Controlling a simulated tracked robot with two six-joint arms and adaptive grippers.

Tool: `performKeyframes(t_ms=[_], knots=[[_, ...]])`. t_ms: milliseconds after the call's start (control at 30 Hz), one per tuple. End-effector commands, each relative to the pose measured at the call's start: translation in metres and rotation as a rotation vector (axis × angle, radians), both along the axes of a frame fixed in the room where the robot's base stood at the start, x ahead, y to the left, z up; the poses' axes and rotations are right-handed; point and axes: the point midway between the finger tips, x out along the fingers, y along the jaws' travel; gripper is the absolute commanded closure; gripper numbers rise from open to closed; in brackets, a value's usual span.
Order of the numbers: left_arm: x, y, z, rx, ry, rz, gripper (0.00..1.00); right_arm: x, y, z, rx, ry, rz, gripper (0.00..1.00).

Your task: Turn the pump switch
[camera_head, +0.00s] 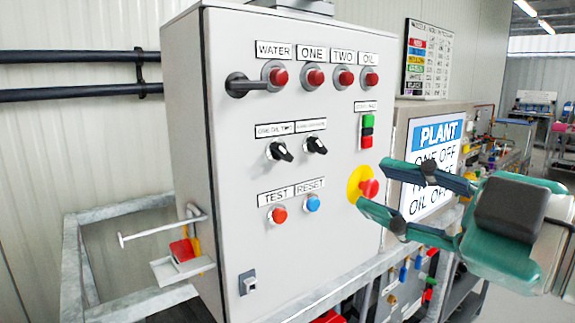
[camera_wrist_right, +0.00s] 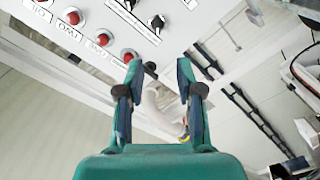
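The grey control cabinet (camera_head: 225,150) carries two black rotary switches side by side. The left switch (camera_head: 279,151) is under a label that seems to read ONE OIL TWO; the right switch (camera_head: 316,145) has a label too small to read. Both knobs sit tilted. My right gripper (camera_head: 372,186) is open and empty, its fingers pointing left, in front of the yellow-and-red emergency stop in the picture. It is right of and below the switches. In the right wrist view, the open fingers (camera_wrist_right: 159,65) have a black knob (camera_wrist_right: 158,22) beyond them. My left gripper is out of view.
A red TEST button (camera_head: 278,215) and blue RESET button (camera_head: 312,203) sit below the switches. A PLANT sign (camera_head: 430,135) stands behind my right gripper.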

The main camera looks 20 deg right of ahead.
Motion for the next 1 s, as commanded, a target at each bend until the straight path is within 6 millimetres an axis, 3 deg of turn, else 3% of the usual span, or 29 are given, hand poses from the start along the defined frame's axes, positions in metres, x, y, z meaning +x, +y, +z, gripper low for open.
performKeyframes(t_ms=[133,267,700,1000], knots=[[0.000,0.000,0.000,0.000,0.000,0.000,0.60,0.005,-0.001,0.002,-0.002,-0.007,-0.008,0.64],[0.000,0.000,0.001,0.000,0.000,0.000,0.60,0.023,0.004,0.002,-0.002,-0.004,-0.013,0.64],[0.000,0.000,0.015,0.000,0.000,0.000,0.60,0.110,0.036,0.002,-0.002,-0.004,-0.013,0.64],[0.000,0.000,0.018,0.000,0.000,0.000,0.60,0.147,0.049,0.002,0.001,-0.007,-0.014,0.64]])
